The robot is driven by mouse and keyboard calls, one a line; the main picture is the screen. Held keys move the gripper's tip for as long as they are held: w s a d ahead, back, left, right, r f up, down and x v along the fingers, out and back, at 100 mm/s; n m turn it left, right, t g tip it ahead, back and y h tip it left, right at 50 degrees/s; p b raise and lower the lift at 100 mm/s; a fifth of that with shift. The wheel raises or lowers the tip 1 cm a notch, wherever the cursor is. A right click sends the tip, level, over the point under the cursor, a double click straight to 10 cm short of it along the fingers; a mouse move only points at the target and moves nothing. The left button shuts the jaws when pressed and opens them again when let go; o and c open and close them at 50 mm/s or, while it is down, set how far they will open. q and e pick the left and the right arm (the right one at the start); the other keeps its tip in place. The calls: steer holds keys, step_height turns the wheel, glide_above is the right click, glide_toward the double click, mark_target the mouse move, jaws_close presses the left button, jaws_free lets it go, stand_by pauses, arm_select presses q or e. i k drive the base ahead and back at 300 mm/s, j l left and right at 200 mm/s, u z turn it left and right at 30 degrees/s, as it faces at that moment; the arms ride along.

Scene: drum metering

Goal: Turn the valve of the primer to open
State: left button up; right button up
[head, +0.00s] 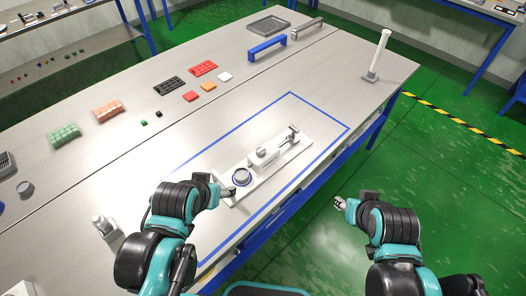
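The primer appears to be the white unit (262,160) on a pale base plate (281,171), inside a blue rectangular outline on the table. A round dial-like part with a dark blue rim (241,177) sits at its near left end. A small upright grey T-shaped handle (293,131) stands at its far right end. Which part is the valve I cannot tell for sure. My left gripper (230,191) is beside the round part, at its left; contact is unclear and its fingers are too small to read. My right gripper (340,202) is off the table's front edge, over the green floor, away from the unit.
A white cylinder on a grey base (380,55) stands at the table's right end. A blue handle bar (267,48), a grey tray (269,25) and coloured blocks lie farther back. A grey-white fitting (103,226) stands at left. Table around the unit is clear.

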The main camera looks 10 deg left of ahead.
mark_target(261, 152)
steer(key=l+u, duration=0.1)
steer(key=u, duration=0.6)
steer(key=l+u, duration=0.75)
steer(key=l, duration=0.2)
steer(key=k+l+u, duration=0.15)
steer(key=l+u, duration=0.25)
steer(key=k+l, duration=0.1)
steer(key=l, duration=0.25)
steer(key=k+l, duration=0.15)
steer(key=l, duration=0.2)
steer(key=k+l+u, duration=0.1)
steer(key=l, duration=0.3)
steer(key=k+l, duration=0.1)
steer(key=l, duration=0.25)
